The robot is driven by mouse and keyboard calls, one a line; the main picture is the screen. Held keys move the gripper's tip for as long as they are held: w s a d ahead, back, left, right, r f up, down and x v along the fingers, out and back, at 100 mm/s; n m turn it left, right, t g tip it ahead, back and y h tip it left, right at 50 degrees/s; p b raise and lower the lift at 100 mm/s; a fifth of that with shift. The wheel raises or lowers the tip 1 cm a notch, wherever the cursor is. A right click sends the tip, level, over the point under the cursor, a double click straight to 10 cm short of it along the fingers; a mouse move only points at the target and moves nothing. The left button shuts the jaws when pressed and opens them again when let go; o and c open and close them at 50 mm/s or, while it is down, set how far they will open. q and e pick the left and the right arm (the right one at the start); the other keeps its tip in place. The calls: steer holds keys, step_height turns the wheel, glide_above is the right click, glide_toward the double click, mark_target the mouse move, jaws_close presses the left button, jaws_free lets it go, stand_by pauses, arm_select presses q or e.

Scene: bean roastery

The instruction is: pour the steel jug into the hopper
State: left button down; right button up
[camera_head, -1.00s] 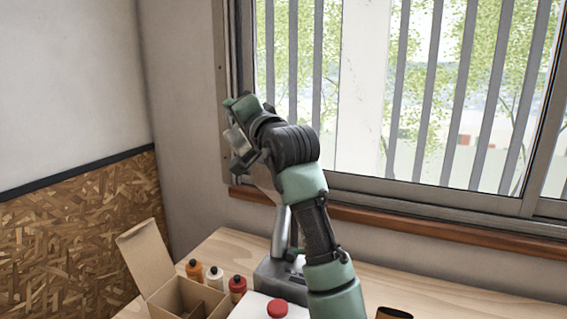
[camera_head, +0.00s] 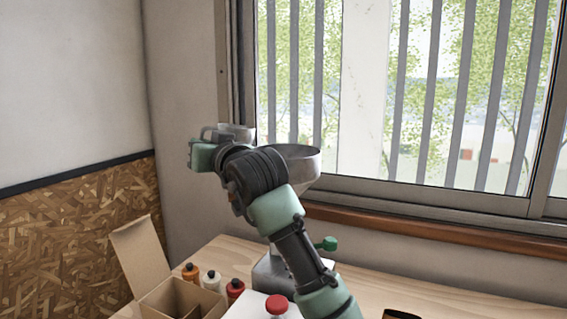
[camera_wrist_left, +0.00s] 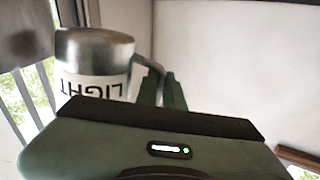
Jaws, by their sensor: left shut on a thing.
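My left gripper (camera_head: 203,152) is high up at the left of the hopper in the head view. It is shut on the steel jug (camera_head: 236,131), which shows partly behind the gripper and wrist. In the left wrist view the jug (camera_wrist_left: 95,50) is shiny steel with a white label reading LIGHT, upside down in that picture. The hopper (camera_head: 304,160) is a wide grey bowl to the right of the jug, partly hidden by my wrist. The jug appears apart from it in the picture. The jug's contents and mouth are hidden. My right gripper is not in view.
The hopper's machine (camera_head: 268,270) stands on the wooden table (camera_head: 400,290), with a green knob (camera_head: 327,243). The window (camera_head: 440,100) is behind.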

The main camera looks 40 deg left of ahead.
arm_select(q)
step_height(320, 180, down, 6)
steer(key=n+b, duration=0.1)
steer(key=b, duration=0.2)
steer(key=shift+s+a+f+n, duration=0.15)
steer(key=shift+s+n, duration=0.25)
steer(key=shift+s, duration=0.05)
